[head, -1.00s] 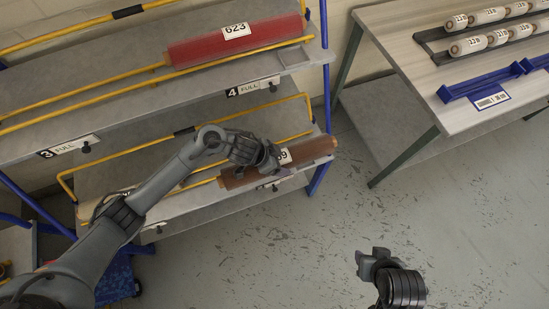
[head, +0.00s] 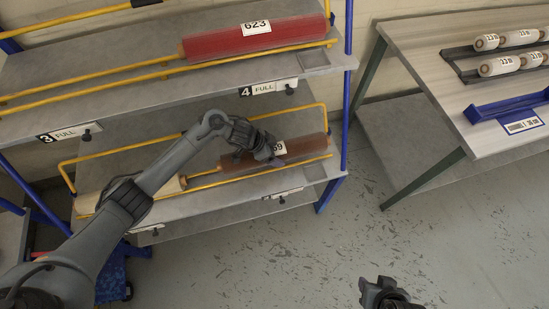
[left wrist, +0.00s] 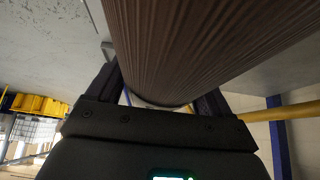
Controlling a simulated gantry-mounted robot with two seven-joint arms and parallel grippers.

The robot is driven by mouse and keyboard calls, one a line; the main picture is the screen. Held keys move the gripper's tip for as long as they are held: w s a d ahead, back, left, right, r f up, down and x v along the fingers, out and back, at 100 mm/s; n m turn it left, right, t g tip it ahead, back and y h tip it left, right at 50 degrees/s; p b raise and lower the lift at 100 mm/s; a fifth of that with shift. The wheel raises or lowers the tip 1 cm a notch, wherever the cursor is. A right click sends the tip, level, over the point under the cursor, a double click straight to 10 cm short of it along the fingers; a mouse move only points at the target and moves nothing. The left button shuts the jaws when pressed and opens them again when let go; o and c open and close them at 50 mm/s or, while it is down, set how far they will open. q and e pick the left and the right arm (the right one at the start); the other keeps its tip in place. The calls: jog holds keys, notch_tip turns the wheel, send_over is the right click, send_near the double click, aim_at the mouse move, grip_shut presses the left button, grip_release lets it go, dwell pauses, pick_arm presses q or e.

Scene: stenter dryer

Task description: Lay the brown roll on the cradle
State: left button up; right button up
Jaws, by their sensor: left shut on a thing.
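The brown roll (head: 302,147), with a white label ending in 9, lies along the lower shelf behind its front yellow rail. My left gripper (head: 272,153) is at the roll's middle, shut on it. In the left wrist view the ribbed brown roll (left wrist: 200,40) passes between the two fingers. Whether it touches the shelf cannot be told. A blue cradle (head: 490,110) with a white label stands on the table at the right. My right gripper (head: 375,288) is low in the picture, apart from everything; its jaws are not clear.
A red roll (head: 255,38) marked 623 lies on the upper shelf (head: 200,80) above my left arm. A pale roll (head: 90,203) lies left on the lower shelf. The table (head: 420,60) also holds a dark rack of small white rolls (head: 498,66). The floor between is clear.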

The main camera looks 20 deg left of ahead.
pick_arm(q)
jog(key=shift+f+b, duration=1)
jog(key=shift+f, duration=1)
jog(key=shift+w, duration=0.1)
jog(key=shift+f, duration=0.1)
jog(key=o, duration=1.5)
jog(key=shift+c, duration=0.2)
